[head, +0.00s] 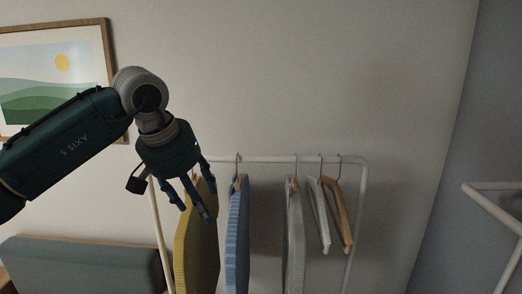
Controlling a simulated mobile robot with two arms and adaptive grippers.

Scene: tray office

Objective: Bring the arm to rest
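My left arm comes in from the left, and its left gripper (194,207) points down in the upper middle-left of the head view. Its dark fingers are spread apart with nothing seen between them, so it looks open and empty. The gripper overlaps the left end of a white clothes rail (270,159) and the top of a yellow garment (196,250) in the picture. I cannot tell how far in front of them it is, and I see no clear contact. My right gripper is not in view.
A blue garment (238,232), a grey garment (294,235), a white hanger (319,215) and a wooden hanger (338,215) hang on the rail. A framed picture (107,40) is on the wall. A grey seat back (85,265) stands lower left. White tubing (495,187) is at right.

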